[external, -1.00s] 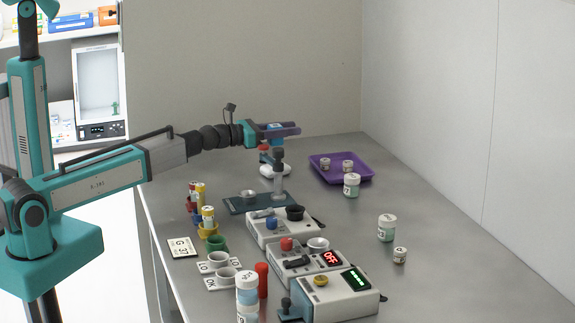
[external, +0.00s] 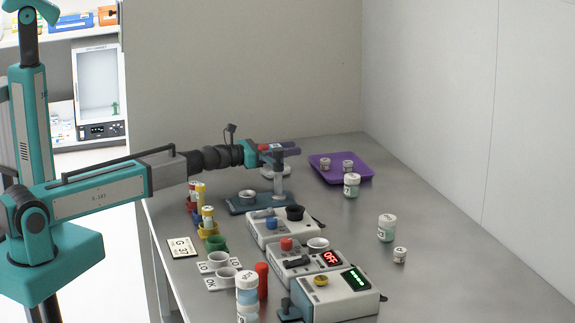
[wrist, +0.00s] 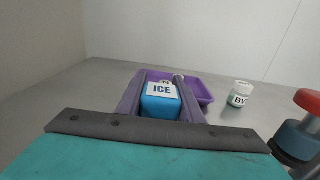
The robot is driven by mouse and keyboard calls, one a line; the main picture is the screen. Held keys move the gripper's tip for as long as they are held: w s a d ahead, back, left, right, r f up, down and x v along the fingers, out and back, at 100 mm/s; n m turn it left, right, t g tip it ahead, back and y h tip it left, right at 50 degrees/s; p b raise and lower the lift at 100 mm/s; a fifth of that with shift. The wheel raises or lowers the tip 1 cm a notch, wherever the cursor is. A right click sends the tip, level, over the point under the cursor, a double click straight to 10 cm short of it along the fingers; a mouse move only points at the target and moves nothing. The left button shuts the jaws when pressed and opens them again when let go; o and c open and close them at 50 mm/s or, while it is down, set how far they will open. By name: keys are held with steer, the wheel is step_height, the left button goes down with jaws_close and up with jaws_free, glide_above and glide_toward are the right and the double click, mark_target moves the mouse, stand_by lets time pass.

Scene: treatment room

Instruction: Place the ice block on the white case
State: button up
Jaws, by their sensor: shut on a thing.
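The ice block (wrist: 160,103) is blue with a white top label reading ICE. In the wrist view it sits between the two purple fingers of my gripper (wrist: 162,100), which is shut on it. In the external view my gripper (external: 283,147) is low over the far left part of the table; the block is not clear there.
A stand with an upright post (external: 280,180) is right in front of my gripper. A purple tray (external: 322,172) with small jars is at the right, with a white-capped jar (external: 351,185) nearby. Several devices (external: 283,228) and cups fill the near table. The right side is mostly clear.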

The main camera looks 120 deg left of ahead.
steer(key=shift+f, duration=0.2)
steer(key=o, duration=1.2)
steer(key=shift+r, duration=0.1)
steer(key=shift+r, duration=0.1)
steer(key=shift+v, duration=4.75)
steer(key=shift+s+d+r+p, duration=0.1)
steer(key=shift+r+p, duration=0.05)
steer(key=shift+p, duration=0.4)
steer(key=shift+p+v, duration=1.1)
steer(key=shift+p, duration=0.3)
